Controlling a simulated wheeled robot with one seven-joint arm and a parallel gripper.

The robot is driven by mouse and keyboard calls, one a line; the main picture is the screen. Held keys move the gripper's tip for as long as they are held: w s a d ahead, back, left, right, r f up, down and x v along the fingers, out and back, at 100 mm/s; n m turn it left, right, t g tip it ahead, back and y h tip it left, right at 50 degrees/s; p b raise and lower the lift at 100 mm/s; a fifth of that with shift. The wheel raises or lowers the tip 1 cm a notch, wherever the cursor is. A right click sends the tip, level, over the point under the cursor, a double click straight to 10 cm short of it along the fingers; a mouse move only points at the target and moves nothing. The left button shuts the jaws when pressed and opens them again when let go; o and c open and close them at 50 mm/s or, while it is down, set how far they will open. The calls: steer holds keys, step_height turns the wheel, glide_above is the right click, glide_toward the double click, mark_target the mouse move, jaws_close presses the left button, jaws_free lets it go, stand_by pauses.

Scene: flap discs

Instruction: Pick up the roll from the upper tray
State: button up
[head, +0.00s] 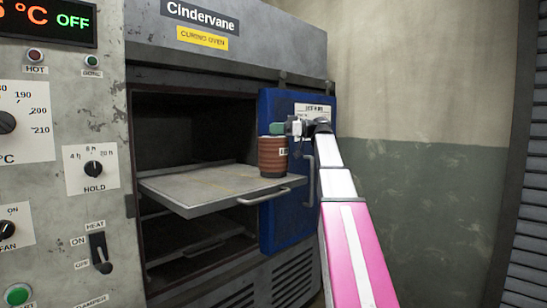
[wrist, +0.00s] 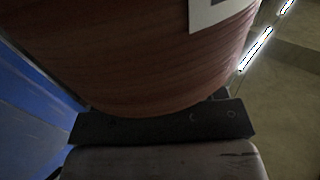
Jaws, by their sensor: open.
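The roll (head: 272,158) is a reddish-brown ribbed cylinder with a white label. It stands upright near the front right corner of the upper tray (head: 205,182), which is pulled out of the oven. My gripper (head: 284,128) is open at the top of the roll, reaching in from the right. In the wrist view the roll (wrist: 140,50) fills the upper middle, close to a dark finger part (wrist: 160,124) along the bottom. The frames do not clearly show whether the fingers touch the roll.
The blue oven door (head: 285,220) stands open just behind and right of the roll, with a vertical handle (head: 309,181). The tray has a front handle (head: 264,197). A lower tray (head: 200,240) is inside the oven. The upper tray's left part is bare.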

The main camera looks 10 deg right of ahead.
steer(key=shift+a, duration=0.4)
jaws_close()
steer(key=shift+w+r, duration=0.1)
steer(key=shift+r, duration=0.1)
